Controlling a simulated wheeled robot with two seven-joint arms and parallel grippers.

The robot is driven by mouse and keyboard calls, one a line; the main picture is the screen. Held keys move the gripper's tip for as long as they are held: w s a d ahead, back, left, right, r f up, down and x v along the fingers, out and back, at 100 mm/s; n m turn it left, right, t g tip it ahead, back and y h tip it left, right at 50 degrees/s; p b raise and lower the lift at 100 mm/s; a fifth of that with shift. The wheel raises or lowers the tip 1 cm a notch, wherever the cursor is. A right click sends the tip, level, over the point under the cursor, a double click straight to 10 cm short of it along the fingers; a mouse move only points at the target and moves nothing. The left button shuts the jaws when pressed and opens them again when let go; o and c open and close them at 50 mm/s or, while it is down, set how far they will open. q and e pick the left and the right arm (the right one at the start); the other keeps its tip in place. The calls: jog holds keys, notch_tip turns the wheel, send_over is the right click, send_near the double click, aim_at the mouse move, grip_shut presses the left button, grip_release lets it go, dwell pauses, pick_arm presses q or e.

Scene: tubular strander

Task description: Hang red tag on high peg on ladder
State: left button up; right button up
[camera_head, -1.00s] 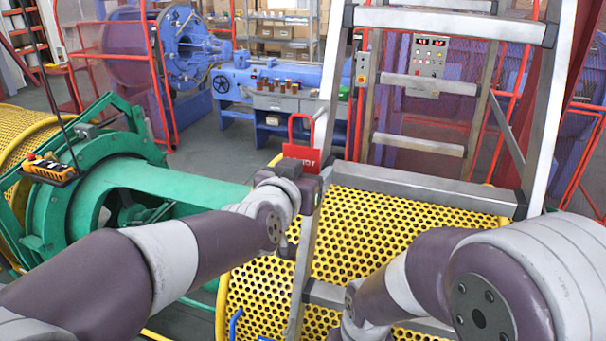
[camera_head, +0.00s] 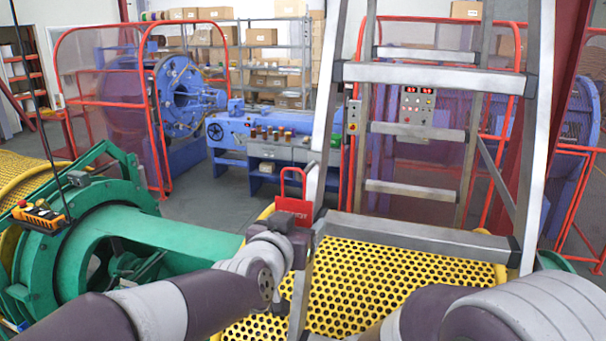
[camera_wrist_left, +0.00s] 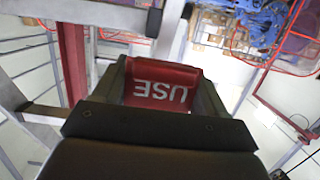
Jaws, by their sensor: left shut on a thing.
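The red tag (camera_head: 294,207) stands upright above my left gripper (camera_head: 291,226), with its red wire loop rising from its top. In the left wrist view the tag (camera_wrist_left: 162,86) shows white letters reading USE, upside down, between the fingers of my left gripper (camera_wrist_left: 160,95), which is shut on it. The ladder (camera_head: 428,75) stands ahead, and the tag is just left of its left rail. I cannot make out a peg on the ladder. My right arm enters at the lower right of the head view, and its gripper is out of frame.
A yellow perforated guard (camera_head: 375,285) lies behind and below the ladder's lower rung. Green machinery (camera_head: 150,232) fills the left side. A blue machine (camera_head: 262,135) and shelves with boxes stand at the back. Open floor shows at the centre left.

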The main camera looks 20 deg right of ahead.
dwell(0.5)
pick_arm(q)
jog(key=x, duration=0.2)
jog(key=p+x, duration=0.1)
jog(key=x, duration=0.2)
jog(key=shift+r, duration=0.25)
dwell(0.3)
dwell(0.9)
jog(key=shift+f+b, duration=0.6)
jog(key=shift+f, duration=0.25)
jog(key=o, duration=1.1)
